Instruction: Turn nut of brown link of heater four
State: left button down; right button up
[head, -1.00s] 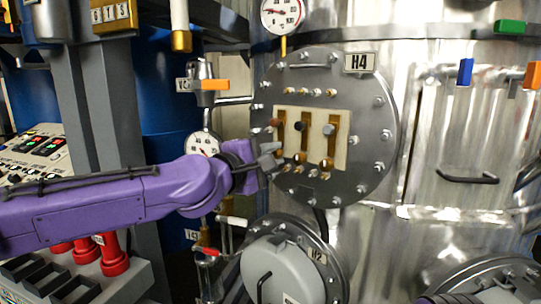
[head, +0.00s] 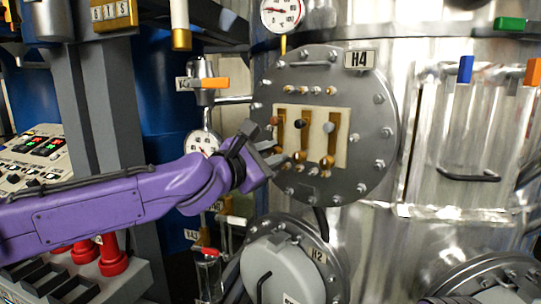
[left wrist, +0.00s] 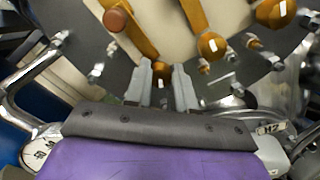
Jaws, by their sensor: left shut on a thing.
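The heater four plate (head: 370,115), a round grey flange labelled H4, is on the metal vessel. Its cream panel (head: 343,158) carries three upright brass links. The leftmost is the brown link (head: 281,135), with a brown knob (head: 274,121) at its upper part; the knob also shows in the left wrist view (left wrist: 116,20). My left gripper (head: 273,153) is at this link's lower end. In the left wrist view its two fingers (left wrist: 163,82) are shut around the nut (left wrist: 160,69), which is mostly hidden between them. My right gripper is not in view.
The middle link with a black knob (head: 301,128) and the right link with a grey knob (head: 329,128) stand close beside. Bolts ring the plate. A round H2 cover (head: 280,272) is below, and a gauge (head: 204,143) with pipes is left.

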pick_arm(q)
jog(key=shift+f, duration=0.15)
jog(key=c, duration=0.9)
grip_release()
jog(key=shift+c, duration=0.2)
jog(key=shift+a, duration=0.1)
jog(key=shift+s+a, duration=0.2)
jog(key=shift+s, duration=0.2)
jog(key=b+v, duration=0.2)
jog(key=v, duration=0.7)
jog(key=shift+s+a, duration=0.2)
